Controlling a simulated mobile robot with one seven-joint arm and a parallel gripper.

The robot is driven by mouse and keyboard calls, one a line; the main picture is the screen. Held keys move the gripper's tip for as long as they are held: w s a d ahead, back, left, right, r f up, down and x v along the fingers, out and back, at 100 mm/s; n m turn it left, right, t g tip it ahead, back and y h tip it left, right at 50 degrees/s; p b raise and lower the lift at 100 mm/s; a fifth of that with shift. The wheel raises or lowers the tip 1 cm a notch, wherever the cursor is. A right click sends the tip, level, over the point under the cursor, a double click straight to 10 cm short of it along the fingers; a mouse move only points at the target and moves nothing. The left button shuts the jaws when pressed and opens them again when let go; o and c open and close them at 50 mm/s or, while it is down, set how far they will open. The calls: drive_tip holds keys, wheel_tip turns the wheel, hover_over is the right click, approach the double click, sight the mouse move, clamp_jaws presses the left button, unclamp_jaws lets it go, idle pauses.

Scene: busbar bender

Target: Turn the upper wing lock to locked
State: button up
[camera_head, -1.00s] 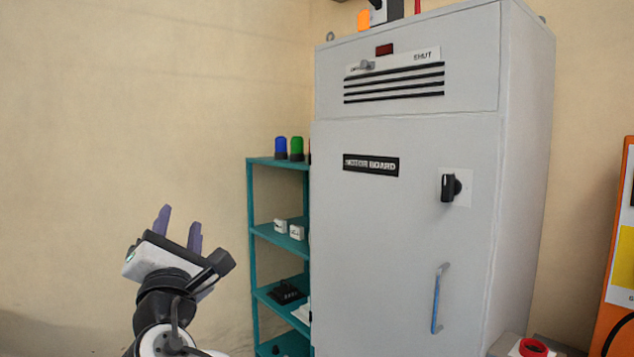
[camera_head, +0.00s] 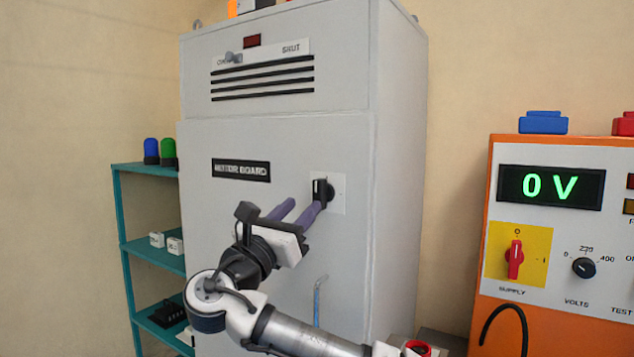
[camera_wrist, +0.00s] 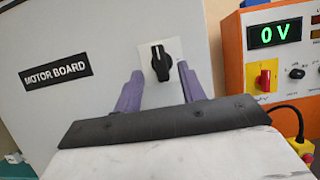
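A black wing-shaped knob (camera_head: 320,191) sits on a pale plate on the grey cabinet door, right of the "MOTOR BOARD" label. In the wrist view the knob (camera_wrist: 161,63) points nearly upright, and I cannot read any lock marking. My gripper (camera_head: 305,204) is open, its two purple fingers pointing at the door just in front of the knob. In the wrist view the fingers flank the knob with gaps on both sides. Whether the fingertips reach around it is unclear. A small grey lever (camera_head: 233,58) sits higher, near the "SHUT" lettering.
The grey cabinet (camera_head: 250,300) has a blue-grey handle (camera_head: 317,300) below the knob, partly behind my arm. A teal shelf (camera_head: 150,245) stands left. An orange test panel (camera_head: 510,170) reading 0 V stands right. A red button (camera_head: 418,347) is at the bottom.

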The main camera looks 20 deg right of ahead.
sight(316, 191)
drive_tip(key=p+x, duration=0.2)
drive_tip(key=x, duration=0.5)
drive_tip(key=shift+d, duration=0.1)
clamp_jaws()
